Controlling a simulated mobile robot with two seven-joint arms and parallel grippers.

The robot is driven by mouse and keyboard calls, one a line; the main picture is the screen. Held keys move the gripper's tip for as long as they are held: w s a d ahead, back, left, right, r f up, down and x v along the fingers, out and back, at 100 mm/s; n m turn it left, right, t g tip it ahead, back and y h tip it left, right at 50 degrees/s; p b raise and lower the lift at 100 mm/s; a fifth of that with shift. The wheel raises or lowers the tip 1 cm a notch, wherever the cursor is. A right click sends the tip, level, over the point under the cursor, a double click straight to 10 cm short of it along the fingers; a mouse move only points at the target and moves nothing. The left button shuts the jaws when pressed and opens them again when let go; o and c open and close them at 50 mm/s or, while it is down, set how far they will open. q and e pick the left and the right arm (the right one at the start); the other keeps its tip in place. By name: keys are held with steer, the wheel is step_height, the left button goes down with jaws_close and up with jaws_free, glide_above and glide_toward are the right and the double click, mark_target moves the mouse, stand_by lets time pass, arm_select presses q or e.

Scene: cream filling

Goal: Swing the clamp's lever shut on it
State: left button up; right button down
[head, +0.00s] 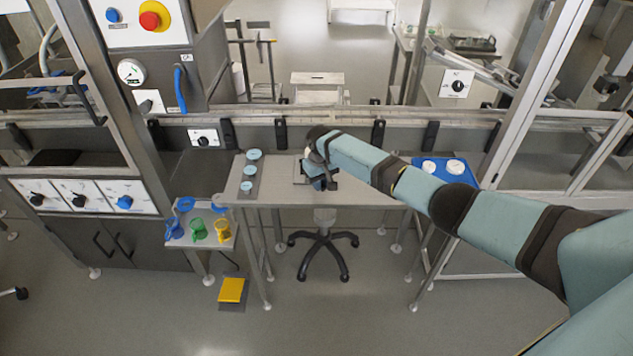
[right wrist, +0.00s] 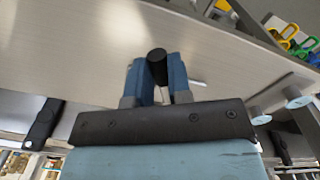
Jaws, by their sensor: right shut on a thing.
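My right gripper (head: 318,181) is low over the grey table (head: 365,193), near its middle. In the right wrist view its two blue fingers (right wrist: 158,78) are shut on a dark round-ended bar (right wrist: 157,54), which looks like the clamp's lever handle. The rest of the clamp is hidden behind my gripper and wrist, so I cannot tell the lever's angle or what lies under it. A thin flat plate (head: 300,173) shows just left of the gripper. My left gripper is in neither view.
Light blue round pieces (head: 250,170) stand in a row on a grey strip at the table's left. A blue tray (head: 472,179) with white round containers is at the right. Blue, green (head: 198,229) and yellow (head: 222,231) items sit on a lower side shelf.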

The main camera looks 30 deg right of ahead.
steer(key=shift+d+n, duration=0.35)
steer(key=shift+n, duration=0.25)
steer(key=shift+w, duration=0.1)
steer(key=c, duration=1.1)
jaws_free()
steer(key=shift+o, duration=0.2)
steer(key=shift+r, duration=0.1)
step_height(320, 180, up, 14)
steer(key=shift+b, duration=0.4)
steer(key=shift+a+f, duration=0.1)
steer(key=shift+f, duration=0.1)
